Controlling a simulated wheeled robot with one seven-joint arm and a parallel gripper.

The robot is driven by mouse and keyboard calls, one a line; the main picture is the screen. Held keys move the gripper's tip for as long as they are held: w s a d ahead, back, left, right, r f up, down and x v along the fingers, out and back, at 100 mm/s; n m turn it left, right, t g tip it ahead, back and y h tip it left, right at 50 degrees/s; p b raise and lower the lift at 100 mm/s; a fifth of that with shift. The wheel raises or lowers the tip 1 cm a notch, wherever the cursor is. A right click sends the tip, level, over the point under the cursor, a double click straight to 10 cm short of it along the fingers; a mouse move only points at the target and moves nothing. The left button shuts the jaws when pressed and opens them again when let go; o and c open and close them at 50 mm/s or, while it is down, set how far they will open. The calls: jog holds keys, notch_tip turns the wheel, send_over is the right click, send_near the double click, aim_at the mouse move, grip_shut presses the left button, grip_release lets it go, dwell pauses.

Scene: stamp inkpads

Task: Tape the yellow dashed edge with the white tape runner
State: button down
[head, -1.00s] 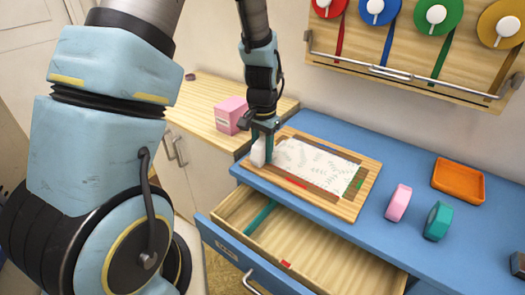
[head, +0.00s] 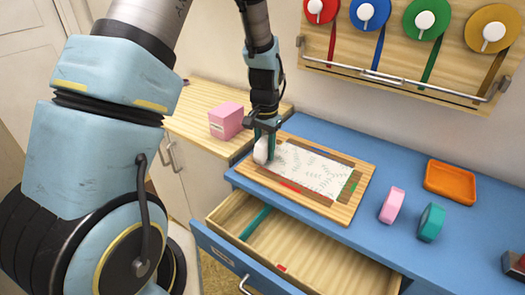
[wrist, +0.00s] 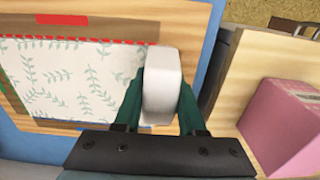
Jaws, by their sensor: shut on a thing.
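My gripper (wrist: 160,105) is shut on the white tape runner (wrist: 162,82), which stands between its teal fingers. In the head view the runner (head: 262,150) is at the left end of a wooden board (head: 346,212), beside the leaf-patterned sheet (head: 312,168). In the wrist view the sheet (wrist: 65,75) lies left of the runner. A red dashed edge (wrist: 95,40) runs along its top and a green dashed edge (wrist: 12,92) along its left. I cannot make out the yellow dashed edge; the runner and fingers cover part of the sheet's near side. Contact with the board is unclear.
A pink box (head: 226,120) stands on the wooden counter left of the board. A pink roll (head: 392,205), a teal roll (head: 431,222) and an orange tray (head: 450,182) are on the blue top (head: 405,172) at right. An open drawer (head: 300,255) juts out below. Tape reels hang above.

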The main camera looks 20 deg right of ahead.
aim_at(285, 140)
jog(key=shift+w+d+p, duration=0.3)
jog(key=shift+w+d, duration=0.95)
jog(key=shift+d, duration=0.3)
jog(key=shift+d, duration=0.1)
jog(key=shift+w+d, duration=1.25)
jog(key=shift+d, duration=0.25)
jog(key=shift+w+d, duration=0.1)
jog(key=shift+w+d+p, duration=0.2)
jog(key=shift+w+d, duration=0.35)
jog(key=shift+d, duration=0.2)
jog(key=shift+w+d+p, duration=0.15)
jog(key=shift+w+d, duration=0.4)
jog(key=shift+d, duration=0.15)
